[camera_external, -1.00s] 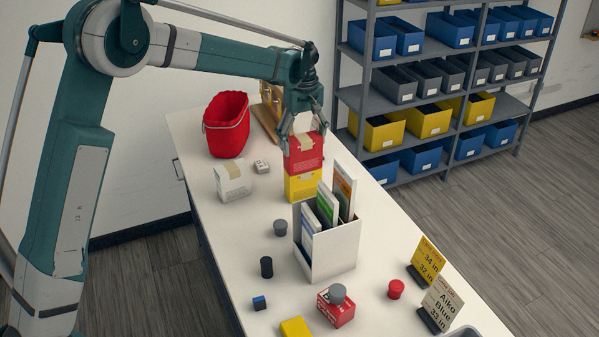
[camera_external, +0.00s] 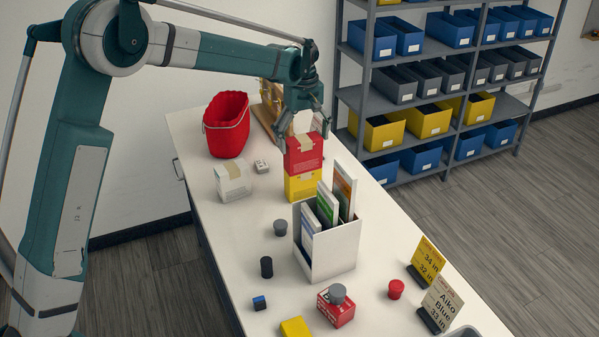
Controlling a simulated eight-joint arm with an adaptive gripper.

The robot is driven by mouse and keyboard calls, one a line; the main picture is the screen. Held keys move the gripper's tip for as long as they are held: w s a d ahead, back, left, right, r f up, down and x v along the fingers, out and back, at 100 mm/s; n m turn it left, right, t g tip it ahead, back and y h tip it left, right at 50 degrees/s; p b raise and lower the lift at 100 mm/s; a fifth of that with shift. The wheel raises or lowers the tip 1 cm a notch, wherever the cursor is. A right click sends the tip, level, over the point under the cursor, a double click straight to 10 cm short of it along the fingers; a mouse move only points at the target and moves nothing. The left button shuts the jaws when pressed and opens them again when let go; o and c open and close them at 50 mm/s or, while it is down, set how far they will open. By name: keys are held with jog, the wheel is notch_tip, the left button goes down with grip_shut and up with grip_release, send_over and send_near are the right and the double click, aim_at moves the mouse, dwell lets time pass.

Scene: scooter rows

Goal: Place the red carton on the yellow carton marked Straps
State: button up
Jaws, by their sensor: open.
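The red carton (camera_external: 304,155) sits on top of a yellow carton (camera_external: 303,187) toward the back of the table. Its bottom appears to rest on the yellow carton's top. The marking on the yellow carton is too small to read. My gripper (camera_external: 302,130) is open, pointing down, with its fingers around or just above the top of the red carton. I cannot tell whether a finger touches it.
A white file box (camera_external: 335,247) with folders stands just in front of the yellow carton. A white carton (camera_external: 233,181) and a red bucket (camera_external: 227,125) stand to the left. Small tubs, another red box (camera_external: 336,312) and sign cards (camera_external: 428,260) occupy the front.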

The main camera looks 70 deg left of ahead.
notch_tip(320, 180, up, 11)
jog(key=shift+r+b, duration=0.2)
jog(key=shift+b, duration=0.15)
dwell(0.7)
jog(key=shift+d, duration=0.15)
jog(key=s+d+r+m+t, duration=0.1)
jog(key=s+d+r+m, duration=0.25)
jog(key=d, duration=0.65)
jog(key=s+d+r+m+t+y, duration=0.1)
jog(key=s+d+r+m, duration=0.3)
jog(key=d, duration=0.6)
jog(key=s+d+r+m+t, duration=0.1)
jog(key=s+d+r, duration=0.1)
jog(key=s+d, duration=0.6)
jog(key=s+d+f+m+t, duration=0.1)
jog(key=s+d+f+m, duration=0.2)
jog(key=s+d, duration=0.4)
jog(key=s+d+f+m+t, duration=0.1)
jog(key=s+d+f+m, duration=0.2)
jog(key=s+d, duration=0.5)
jog(key=s+d+f+m+t+h, duration=0.1)
jog(key=s+d+f+m+t, duration=0.1)
jog(key=s+d, duration=0.5)
notch_tip(320, 180, down, 2)
jog(key=shift+s+d+f+m, duration=0.15)
jog(key=shift+d+m, duration=0.2)
jog(key=shift+m, duration=0.4)
